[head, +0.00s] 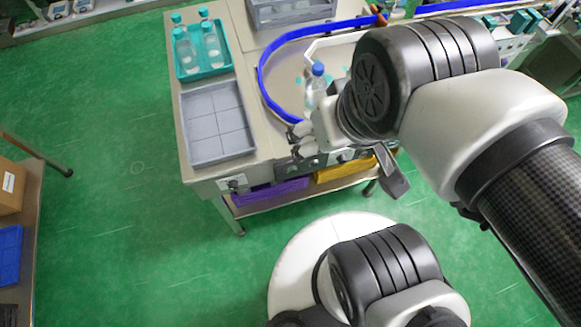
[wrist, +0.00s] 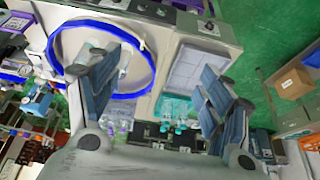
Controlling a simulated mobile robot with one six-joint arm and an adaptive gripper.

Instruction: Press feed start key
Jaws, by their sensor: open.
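A dark control panel (head: 318,161) is on the front face of the grey worktable, partly hidden behind my arm in the head view. In the wrist view the panel (wrist: 115,4) shows at the top edge. Its keys are too small to tell apart, so I cannot pick out the feed start key. My gripper (wrist: 160,65) is open, with its two fingers spread wide and nothing between them. It is above the worktable, apart from the panel. A small switch box (head: 232,183) is at the front left corner of the table.
A grey divided tray (head: 218,122) and a teal rack (head: 203,68) with bottles stand on the table's left. A blue guide rail (head: 264,85) curves around a bottle with a blue cap (head: 318,69). Purple (head: 270,192) and yellow (head: 345,170) bins sit below. Green floor is clear at left.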

